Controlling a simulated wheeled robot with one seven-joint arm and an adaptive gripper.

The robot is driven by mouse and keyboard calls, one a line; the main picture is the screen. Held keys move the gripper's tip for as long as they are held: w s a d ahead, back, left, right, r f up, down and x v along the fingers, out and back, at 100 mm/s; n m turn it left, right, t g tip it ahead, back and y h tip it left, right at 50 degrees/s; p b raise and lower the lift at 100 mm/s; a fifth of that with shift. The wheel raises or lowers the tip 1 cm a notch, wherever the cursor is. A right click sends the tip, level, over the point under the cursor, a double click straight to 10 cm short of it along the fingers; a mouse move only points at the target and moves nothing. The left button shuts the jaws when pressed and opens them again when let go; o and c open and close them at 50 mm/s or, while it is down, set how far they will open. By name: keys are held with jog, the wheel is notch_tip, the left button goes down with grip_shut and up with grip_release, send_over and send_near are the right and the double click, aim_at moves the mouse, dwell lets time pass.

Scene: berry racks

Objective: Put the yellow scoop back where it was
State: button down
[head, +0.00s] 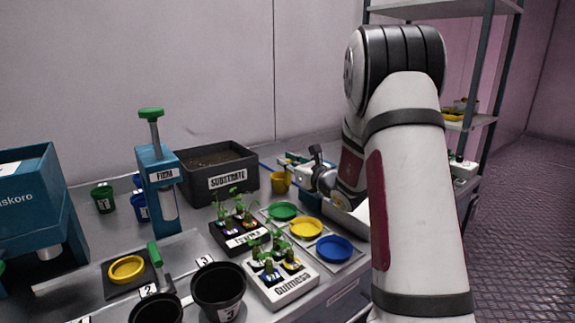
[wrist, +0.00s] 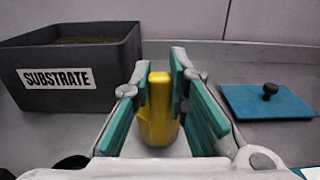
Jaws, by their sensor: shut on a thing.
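The yellow scoop (wrist: 158,118) is between the two teal-padded fingers of my gripper (wrist: 160,78) in the wrist view, its handle gripped and pointing toward the camera. In the head view the scoop (head: 280,182) shows beside the substrate box, at the end of my arm. My gripper is shut on it. The dark grey substrate box (wrist: 70,82) is left of the scoop in the wrist view; it also shows in the head view (head: 213,199). Whether the scoop touches the table cannot be told.
A blue lid with a black knob (wrist: 285,104) lies right of my gripper. A tray with green (head: 283,211), yellow (head: 306,228) and blue (head: 334,249) dishes stands in front, beside seedling racks (head: 240,240). A blue press (head: 157,180) stands left of the box.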

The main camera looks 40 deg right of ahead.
jog(key=shift+f, duration=0.15)
jog(key=c, duration=1.6)
grip_release()
jog(key=shift+o, duration=0.2)
